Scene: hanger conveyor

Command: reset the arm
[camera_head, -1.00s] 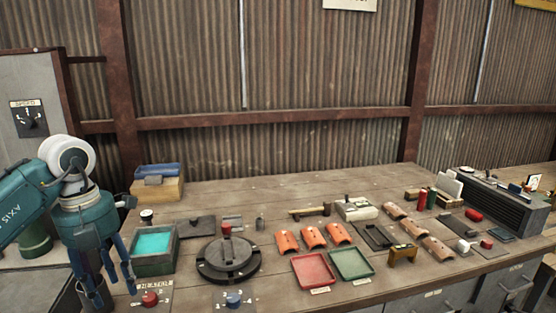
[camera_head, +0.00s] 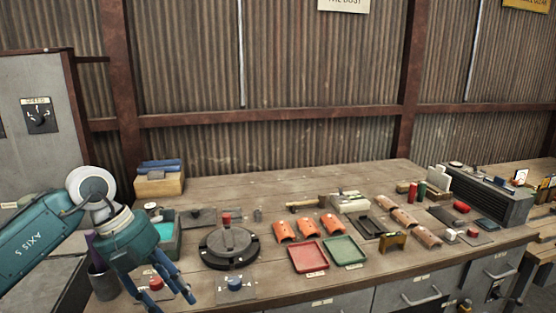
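My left arm comes in from the left, and its teal gripper (camera_head: 170,284) hangs over the front left of the bench. Its blue fingers point down and look spread, with nothing seen between them. They are close to the red knob (camera_head: 156,283) and left of the blue knob (camera_head: 235,284) on the bench front. The gripper and wrist partly hide the teal-filled tray (camera_head: 170,229) behind them. My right gripper is not in view.
A round dark turntable (camera_head: 229,249) stands right of my gripper. Orange curved tiles (camera_head: 308,227), a red tray (camera_head: 308,256) and a green tray (camera_head: 345,251) lie mid-bench. A dark cup (camera_head: 103,283) stands left of the gripper. The back of the wooden bench (camera_head: 270,187) is clear.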

